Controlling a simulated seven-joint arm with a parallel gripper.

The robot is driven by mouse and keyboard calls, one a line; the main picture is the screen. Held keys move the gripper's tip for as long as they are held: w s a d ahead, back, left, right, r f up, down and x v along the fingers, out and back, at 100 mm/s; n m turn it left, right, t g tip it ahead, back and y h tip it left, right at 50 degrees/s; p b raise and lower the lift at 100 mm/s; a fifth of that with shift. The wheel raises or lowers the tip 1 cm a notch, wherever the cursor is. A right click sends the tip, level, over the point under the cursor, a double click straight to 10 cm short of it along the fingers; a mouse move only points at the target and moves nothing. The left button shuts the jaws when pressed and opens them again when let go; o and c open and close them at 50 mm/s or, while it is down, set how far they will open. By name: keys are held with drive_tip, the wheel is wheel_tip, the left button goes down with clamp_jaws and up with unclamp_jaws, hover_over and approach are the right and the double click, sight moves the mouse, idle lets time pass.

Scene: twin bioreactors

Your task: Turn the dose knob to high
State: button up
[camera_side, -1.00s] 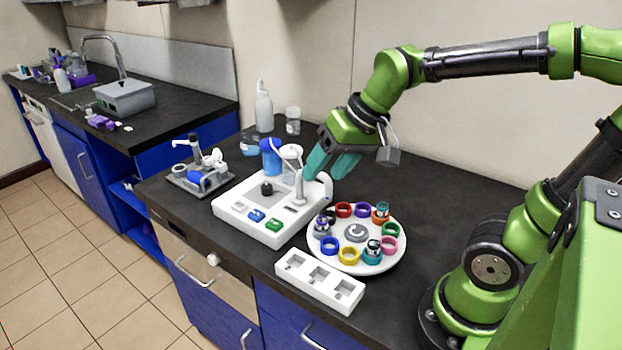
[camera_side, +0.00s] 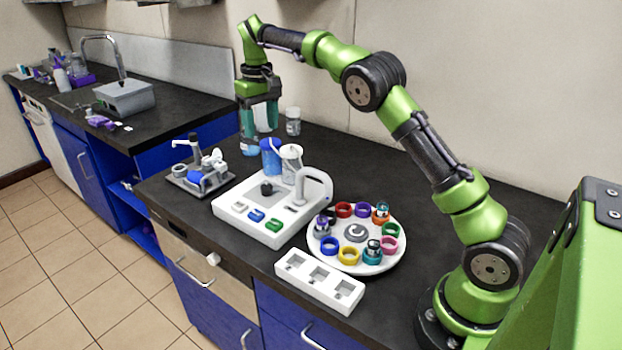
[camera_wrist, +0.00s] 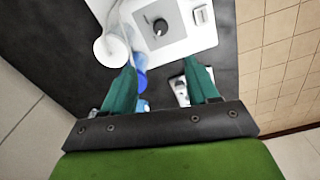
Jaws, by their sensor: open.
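The black knob (camera_side: 266,188), which I take for the dose knob, sits on the top of the white bioreactor base (camera_side: 285,232). In the wrist view the knob (camera_wrist: 160,26) is near the top centre, with a pale pointer line; its setting is too small to read. My gripper (camera_side: 260,138) points down behind the base, above the back of the counter, clear of the knob. In the wrist view its teal fingers (camera_wrist: 161,88) are spread wide with nothing held between them.
A blue vessel (camera_side: 270,157) and a white vessel (camera_side: 291,163) stand behind the knob, near my fingers. A round tray of coloured rings (camera_side: 357,262) and a white slotted block (camera_side: 319,282) are to the right.

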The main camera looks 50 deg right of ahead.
sight(266, 186)
wheel_tip(266, 186, down, 17)
drive_tip(key=shift+s+a+f, duration=0.1)
idle(0.4)
drive_tip(key=c, duration=1)
drive_tip(key=shift+c, duration=0.2)
